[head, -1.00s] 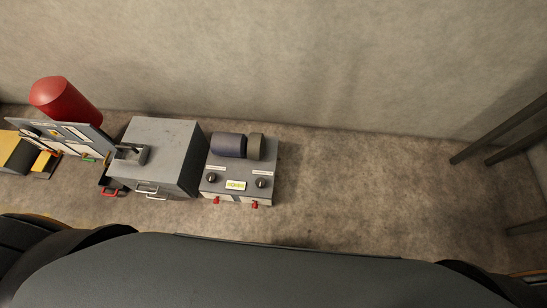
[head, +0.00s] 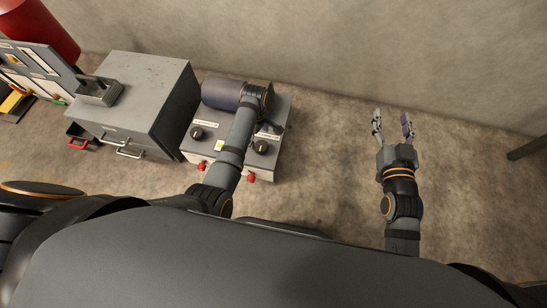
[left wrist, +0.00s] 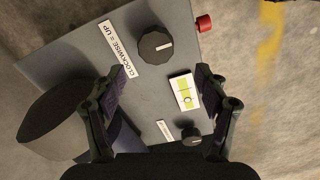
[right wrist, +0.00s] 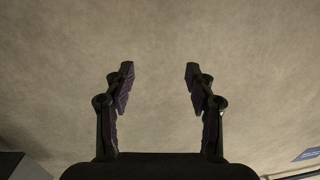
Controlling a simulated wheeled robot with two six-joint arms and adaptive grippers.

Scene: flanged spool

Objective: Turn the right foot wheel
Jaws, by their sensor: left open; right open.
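A grey box (head: 284,115) stands on the floor with a dark roller (head: 221,92) on top. Its sloping front carries a left black knob (head: 197,133), a right black knob (head: 261,146) and a small green-yellow indicator (head: 219,145). In the left wrist view the right knob (left wrist: 155,45) lies beyond my open fingertips, beside a "CLOCKWISE = UP" label (left wrist: 119,47). My left gripper (left wrist: 157,78) is open and empty above the box; my arm hides part of its front in the head view. My right gripper (head: 392,122) is open and empty over bare floor.
Two red fittings (head: 251,177) sit at the box's lower front edge. A grey cabinet (head: 150,75) with drawer handles stands to its left, with a red cylinder (head: 40,30) farther left. The floor right of the box is clear up to the wall.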

